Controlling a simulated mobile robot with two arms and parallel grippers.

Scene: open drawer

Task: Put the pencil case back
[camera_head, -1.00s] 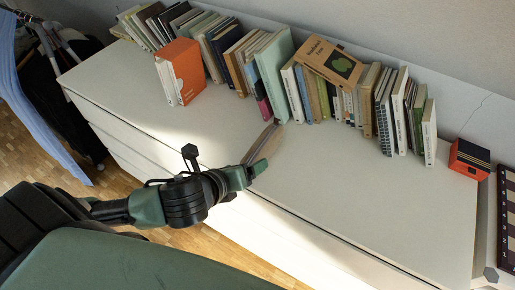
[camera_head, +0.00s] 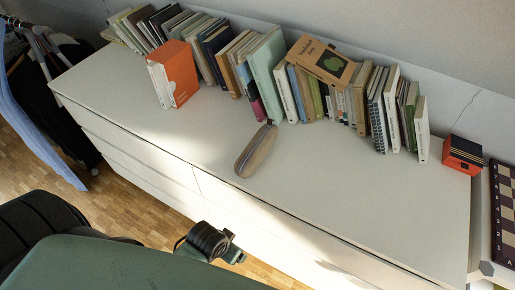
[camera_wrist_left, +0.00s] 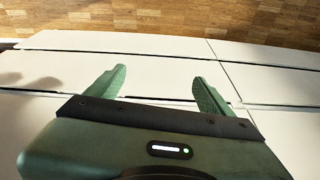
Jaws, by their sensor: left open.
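The drawer fronts look shut. My right gripper is not in view.
A row of books (camera_head: 330,85) stands along the back of the dresser. An orange box file (camera_head: 178,72) stands at the left, a small orange-black box (camera_head: 463,155) at the right. A checkered board (camera_head: 503,200) is at the far right. The right part of the top is clear.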

